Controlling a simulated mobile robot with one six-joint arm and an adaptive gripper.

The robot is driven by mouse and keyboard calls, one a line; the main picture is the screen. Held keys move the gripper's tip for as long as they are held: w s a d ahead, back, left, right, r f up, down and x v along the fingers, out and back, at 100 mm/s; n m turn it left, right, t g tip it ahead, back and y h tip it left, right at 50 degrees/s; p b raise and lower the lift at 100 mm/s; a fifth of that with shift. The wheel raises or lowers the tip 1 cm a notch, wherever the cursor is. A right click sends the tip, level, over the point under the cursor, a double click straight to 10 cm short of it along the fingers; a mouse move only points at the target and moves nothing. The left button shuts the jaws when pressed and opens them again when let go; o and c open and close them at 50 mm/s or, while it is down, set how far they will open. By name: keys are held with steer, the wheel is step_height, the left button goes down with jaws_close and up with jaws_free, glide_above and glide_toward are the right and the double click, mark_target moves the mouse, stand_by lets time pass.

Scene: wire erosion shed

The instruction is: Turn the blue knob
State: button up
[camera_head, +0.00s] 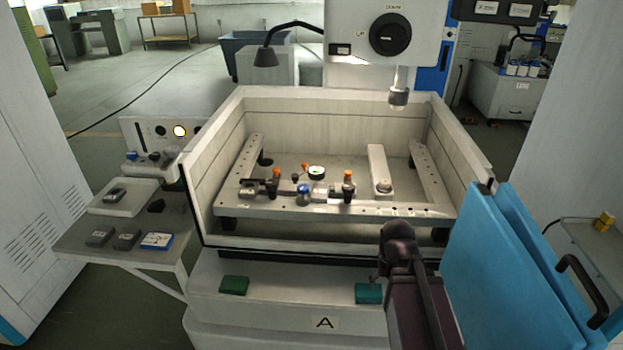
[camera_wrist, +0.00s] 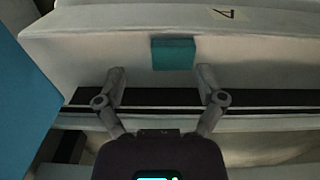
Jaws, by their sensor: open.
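A blue-topped knob (camera_head: 304,192) stands on the front rail inside the open machine tank in the head view. A second, smaller blue knob (camera_head: 131,156) is on the control panel at the left, so two things could fit the name. My gripper (camera_wrist: 160,75) is open and empty in the wrist view. Its fingers point toward the machine's front ledge, with a teal block (camera_wrist: 173,54) beyond the gap between them. In the head view my arm is in front of the tank at lower right, well apart from both knobs. Neither knob shows in the wrist view.
The pale tank wall (camera_head: 340,240) stands between my arm and the rail. Orange-topped clamps (camera_head: 348,182) and a dial gauge (camera_head: 316,172) flank the tank knob. A machine head (camera_head: 398,97) hangs above. Blue door panels (camera_head: 510,265) stand at right; a side shelf (camera_head: 75,236) is at left.

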steer(key=w+n, duration=0.1)
steer(key=n+t+h+b, duration=0.7)
steer(key=n+t+h, duration=0.55)
steer(key=n, duration=1.45)
glide_toward(299, 192)
steer(key=s+t+y, duration=0.1)
steer(key=s+t, duration=0.1)
steer(key=shift+s+a+g, duration=0.15)
steer(key=shift+a+g, duration=0.05)
steer(key=shift+g, duration=0.05)
steer(key=x, duration=1.4)
steer(key=shift+f, duration=0.15)
